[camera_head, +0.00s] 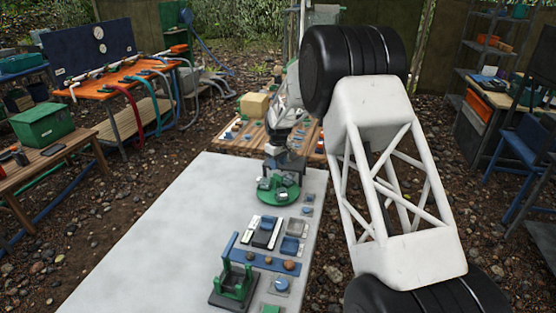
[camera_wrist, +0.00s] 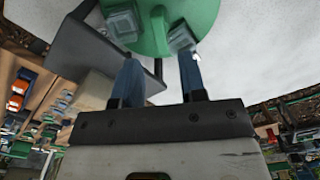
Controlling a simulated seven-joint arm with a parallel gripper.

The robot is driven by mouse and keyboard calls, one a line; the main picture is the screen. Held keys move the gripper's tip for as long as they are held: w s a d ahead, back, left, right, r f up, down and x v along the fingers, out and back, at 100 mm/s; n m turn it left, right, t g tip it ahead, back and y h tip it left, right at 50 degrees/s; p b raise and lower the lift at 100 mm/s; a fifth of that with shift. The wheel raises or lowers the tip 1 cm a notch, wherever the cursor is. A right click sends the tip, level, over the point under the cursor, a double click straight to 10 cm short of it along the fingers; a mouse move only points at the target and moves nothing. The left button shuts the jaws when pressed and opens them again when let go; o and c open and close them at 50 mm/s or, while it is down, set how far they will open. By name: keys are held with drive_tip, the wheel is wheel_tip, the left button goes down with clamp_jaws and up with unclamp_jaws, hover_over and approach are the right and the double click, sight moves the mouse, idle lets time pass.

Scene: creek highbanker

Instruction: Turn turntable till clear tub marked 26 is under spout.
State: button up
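The green turntable (camera_head: 278,198) sits on the pale table with several small tubs on it. In the wrist view its green disc (camera_wrist: 150,38) fills the top middle. One clear tub (camera_wrist: 122,24) is beside the left fingertip and another clear tub (camera_wrist: 181,38) is at the right fingertip. No number 26 is readable. My gripper (camera_wrist: 158,62) has two blue fingers spread apart, with the disc's rim showing between their tips; contact cannot be told. In the head view my gripper (camera_head: 286,170) is over the turntable's far side. A dark grey plate (camera_wrist: 85,52) stands left of the fingers; I cannot tell whether it bears the spout.
Small trays (camera_head: 290,246), a blue strip with stones (camera_head: 264,261) and a green stand (camera_head: 234,285) lie in front of the turntable. A wooden table (camera_head: 228,143) with small items is behind. The pale table (camera_head: 150,235) is clear on the left.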

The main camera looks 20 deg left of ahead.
sight(278, 175)
drive_tip(key=shift+f, duration=3.05)
clamp_jaws()
